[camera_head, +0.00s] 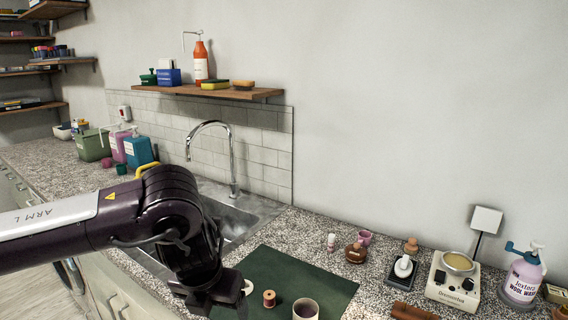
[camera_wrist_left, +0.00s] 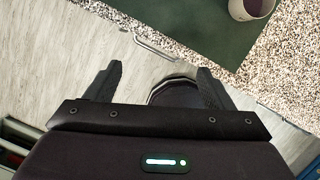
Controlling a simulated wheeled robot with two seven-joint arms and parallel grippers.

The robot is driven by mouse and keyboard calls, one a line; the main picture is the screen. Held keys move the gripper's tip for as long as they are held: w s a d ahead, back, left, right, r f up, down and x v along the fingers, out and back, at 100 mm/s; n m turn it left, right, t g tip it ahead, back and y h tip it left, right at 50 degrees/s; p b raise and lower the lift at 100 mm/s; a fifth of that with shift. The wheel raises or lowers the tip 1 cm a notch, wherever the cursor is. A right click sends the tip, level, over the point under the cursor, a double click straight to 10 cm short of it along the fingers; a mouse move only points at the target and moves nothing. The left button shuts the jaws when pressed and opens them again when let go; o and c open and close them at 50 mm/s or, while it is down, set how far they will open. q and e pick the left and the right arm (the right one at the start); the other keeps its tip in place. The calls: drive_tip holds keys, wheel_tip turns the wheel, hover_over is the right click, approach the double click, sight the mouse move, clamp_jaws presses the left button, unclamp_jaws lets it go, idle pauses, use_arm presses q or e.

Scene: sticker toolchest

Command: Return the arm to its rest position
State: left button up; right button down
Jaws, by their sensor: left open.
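My left arm (camera_head: 100,221) comes in from the left in the head view. Its gripper (camera_head: 213,300) points down over the counter's front edge, by the left side of the dark green mat (camera_head: 331,281). In the left wrist view the two fingers of the left gripper (camera_wrist_left: 160,72) are spread apart with nothing held between them. Below them are the floor and a round dark thing (camera_wrist_left: 175,92) that I cannot identify. A pale cup (camera_head: 305,309) and a wooden spool (camera_head: 269,298) stand on the mat, right of the gripper. My right gripper is not in view.
The sink (camera_head: 232,217) with its tall faucet (camera_head: 232,160) lies behind my left arm. A hot plate (camera_head: 454,279), a spray-like bottle (camera_head: 522,275) and small items stand at the right. Floor (camera_wrist_left: 50,60) is open beside the counter.

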use_arm(q)
drive_tip(key=s+d+f+h, duration=0.3)
drive_tip(key=d, duration=0.5)
drive_tip(key=s+d+f+h, duration=0.2)
drive_tip(key=d, duration=0.7)
drive_tip(key=s+d+r+n+t+h, duration=0.35)
drive_tip(key=d+r+n+h, duration=0.2)
drive_tip(key=d+n, duration=0.3)
drive_tip(key=w+a+f+n+t+y, duration=0.2)
drive_tip(key=a+n+y, duration=0.1)
drive_tip(key=a+n, duration=0.45)
drive_tip(key=w+a+f+n+t+y, duration=0.1)
drive_tip(key=w+a+f+n+y, duration=0.15)
drive_tip(key=a+n, duration=0.55)
drive_tip(key=s+a+f+n+g+y, duration=0.55)
drive_tip(key=s+a+f+n, duration=0.75)
drive_tip(key=a, duration=0.4)
drive_tip(key=s+f+m+g, duration=0.1)
drive_tip(key=s+f+g, duration=0.15)
drive_tip(key=f, duration=2.95)
drive_tip(key=s+a+f, duration=0.2)
drive_tip(key=s+f, duration=0.7)
drive_tip(key=s, duration=0.1)
drive_tip(key=s+a+f, duration=0.2)
drive_tip(key=s+f, duration=0.7)
drive_tip(key=s, duration=0.1)
drive_tip(key=shift+g, duration=0.45)
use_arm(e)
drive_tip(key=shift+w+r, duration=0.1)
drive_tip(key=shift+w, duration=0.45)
